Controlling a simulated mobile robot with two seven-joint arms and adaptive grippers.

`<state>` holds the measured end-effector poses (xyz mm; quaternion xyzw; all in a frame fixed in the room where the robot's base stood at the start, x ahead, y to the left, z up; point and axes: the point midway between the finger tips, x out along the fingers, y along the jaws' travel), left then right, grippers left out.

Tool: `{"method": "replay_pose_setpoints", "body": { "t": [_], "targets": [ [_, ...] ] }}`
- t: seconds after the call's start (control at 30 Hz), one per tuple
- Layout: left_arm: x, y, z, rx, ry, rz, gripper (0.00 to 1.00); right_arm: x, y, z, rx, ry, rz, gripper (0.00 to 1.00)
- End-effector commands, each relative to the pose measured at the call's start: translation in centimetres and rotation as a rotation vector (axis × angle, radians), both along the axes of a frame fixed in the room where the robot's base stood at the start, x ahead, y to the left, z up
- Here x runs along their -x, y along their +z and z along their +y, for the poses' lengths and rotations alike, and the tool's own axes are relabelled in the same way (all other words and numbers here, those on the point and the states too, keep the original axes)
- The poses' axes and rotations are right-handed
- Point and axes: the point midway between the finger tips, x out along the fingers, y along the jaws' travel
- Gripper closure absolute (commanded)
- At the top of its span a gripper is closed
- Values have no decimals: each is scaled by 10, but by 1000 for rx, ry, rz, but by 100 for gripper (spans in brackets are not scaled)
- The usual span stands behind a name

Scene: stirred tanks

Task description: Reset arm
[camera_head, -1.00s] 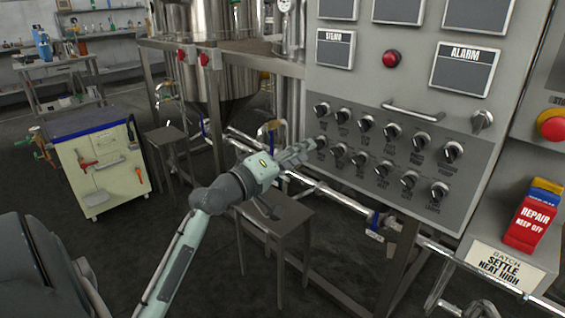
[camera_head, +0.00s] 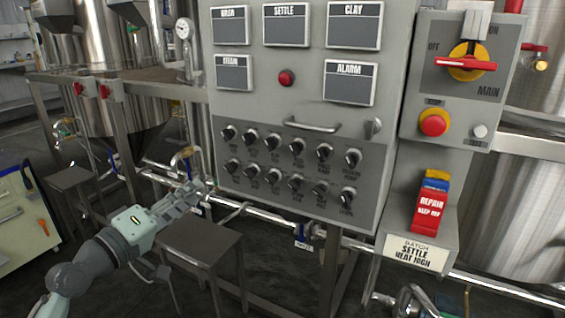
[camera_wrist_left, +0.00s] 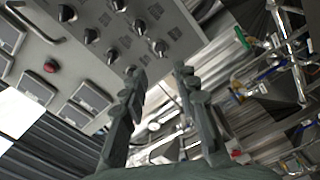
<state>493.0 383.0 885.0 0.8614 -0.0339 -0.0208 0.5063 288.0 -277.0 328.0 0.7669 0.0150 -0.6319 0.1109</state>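My left gripper (camera_head: 188,197) is in the lower left of the head view, in front of and a little left of the control panel (camera_head: 290,105). In the left wrist view its two fingers (camera_wrist_left: 158,88) stand apart with nothing between them. The panel's two rows of black knobs (camera_head: 296,146) are to the right of and above the gripper, and it appears apart from them. The knobs also show at the top of the left wrist view (camera_wrist_left: 116,27). My right gripper is not in view.
A low metal stool (camera_head: 200,240) stands under my left gripper. A horizontal pipe (camera_head: 262,212) runs below the panel. A box with a red main switch (camera_head: 466,63) and a yellow-ringed red button (camera_head: 433,123) is at right. Red repair tags (camera_head: 431,203) stand on a ledge above a batch card (camera_head: 418,253).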

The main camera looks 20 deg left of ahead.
Motion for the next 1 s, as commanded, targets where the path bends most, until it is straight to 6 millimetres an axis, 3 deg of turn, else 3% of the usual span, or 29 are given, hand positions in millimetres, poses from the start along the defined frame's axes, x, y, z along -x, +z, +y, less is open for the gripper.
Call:
{"method": "replay_pose_setpoints", "body": {
  "t": [0.17,0.27,0.37,0.43,0.57,0.67,0.8,0.9,1.0],
  "targets": [
    [-2,-10,0,-9,1,20,71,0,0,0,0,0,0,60],
    [-8,-46,0,-53,6,93,71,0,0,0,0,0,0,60],
    [-13,-109,-3,-135,0,221,71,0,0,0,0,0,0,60],
    [-11,-163,-8,-214,-18,330,71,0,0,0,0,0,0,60],
    [4,-261,-25,-371,-82,535,71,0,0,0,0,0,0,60],
    [28,-334,-41,-502,-160,686,71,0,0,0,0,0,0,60],
    [77,-426,-66,-704,-309,886,71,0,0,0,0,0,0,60],
    [118,-480,-83,-853,-434,1007,71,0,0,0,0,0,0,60],
    [157,-519,-94,-988,-554,1098,71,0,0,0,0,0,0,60]
  ]
}}
